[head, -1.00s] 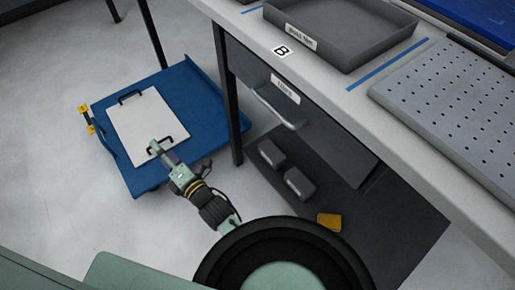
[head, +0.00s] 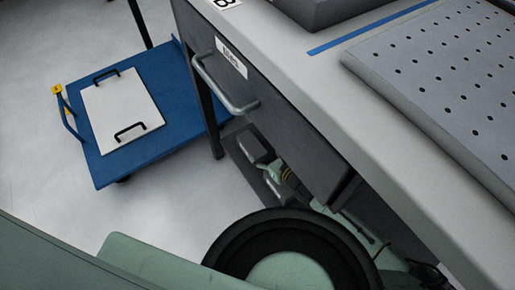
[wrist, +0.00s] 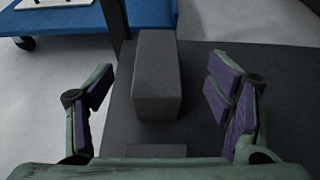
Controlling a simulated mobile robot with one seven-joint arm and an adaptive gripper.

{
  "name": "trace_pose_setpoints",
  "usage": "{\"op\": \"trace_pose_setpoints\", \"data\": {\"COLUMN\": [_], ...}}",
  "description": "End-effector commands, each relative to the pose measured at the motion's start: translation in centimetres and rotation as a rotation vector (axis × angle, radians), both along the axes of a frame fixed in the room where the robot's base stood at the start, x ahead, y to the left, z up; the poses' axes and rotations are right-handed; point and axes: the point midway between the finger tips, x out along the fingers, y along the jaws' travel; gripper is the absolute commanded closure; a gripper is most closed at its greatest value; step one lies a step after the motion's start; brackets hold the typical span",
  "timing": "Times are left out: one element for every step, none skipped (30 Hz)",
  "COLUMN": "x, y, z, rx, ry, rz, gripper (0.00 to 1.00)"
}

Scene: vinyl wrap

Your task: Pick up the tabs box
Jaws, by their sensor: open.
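Two dark grey boxes lie on the dark mat under the bench, and no label on either can be read, so I cannot tell which is the tabs box. The farther box (head: 255,146) shows in the head view and stands ahead, between my fingers' lines, in the wrist view (wrist: 157,80). The nearer box (head: 274,188) is partly hidden by my arm; a dark edge low in the wrist view (wrist: 155,151) may be part of it. My gripper (head: 266,168) is open and empty, low over the mat, with purple-padded fingers spread wider than the farther box.
The bench drawer (head: 225,75) with its bar handle (head: 222,88) overhangs the mat. A bench leg (head: 203,110) stands left of the boxes. A blue cart (head: 170,95) carrying a white handled panel (head: 122,112) is farther left. A perforated plate (head: 445,75) lies on the bench.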

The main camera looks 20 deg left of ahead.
Motion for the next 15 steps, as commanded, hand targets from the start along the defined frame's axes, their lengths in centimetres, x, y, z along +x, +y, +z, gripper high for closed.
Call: {"op": "trace_pose_setpoints", "data": {"x": [0.4, 0.7, 1.1, 1.3, 1.6, 1.8, 1.9, 2.1, 2.2, 2.3, 2.4, 2.6, 2.8, 3.0, 3.4], "y": [0.9, 1.3, 1.7, 2.0, 2.3, 2.6, 2.8, 2.9, 3.0, 3.2, 3.3, 3.7, 4.0, 4.3, 4.8], "z": [-0.4, -0.7, -0.9, -1.0, -1.2, -1.4, -1.4, -1.5, -1.6, -1.7, -1.8, -2.1, -2.3, -2.6, -2.9], "rx": [0.005, 0.004, 0.004, 0.004, 0.003, 0.004, 0.004, 0.005, 0.004, 0.003, 0.003, 0.005, 0.006, 0.006, 0.005], "ry": [0.003, 0.004, 0.003, 0.003, 0.004, 0.003, 0.004, 0.004, 0.005, 0.004, 0.004, 0.005, 0.006, 0.006, 0.005], "rz": [0.002, 0.002, 0.001, 0.001, 0.0, 0.0, 0.001, 0.0, -0.001, -0.001, -0.001, -0.001, 0.001, 0.0, 0.0], "gripper": [0.27, 0.27, 0.27, 0.27, 0.27, 0.27, 0.27, 0.27, 0.27, 0.27, 0.27, 0.27, 0.27, 0.27, 0.27]}}
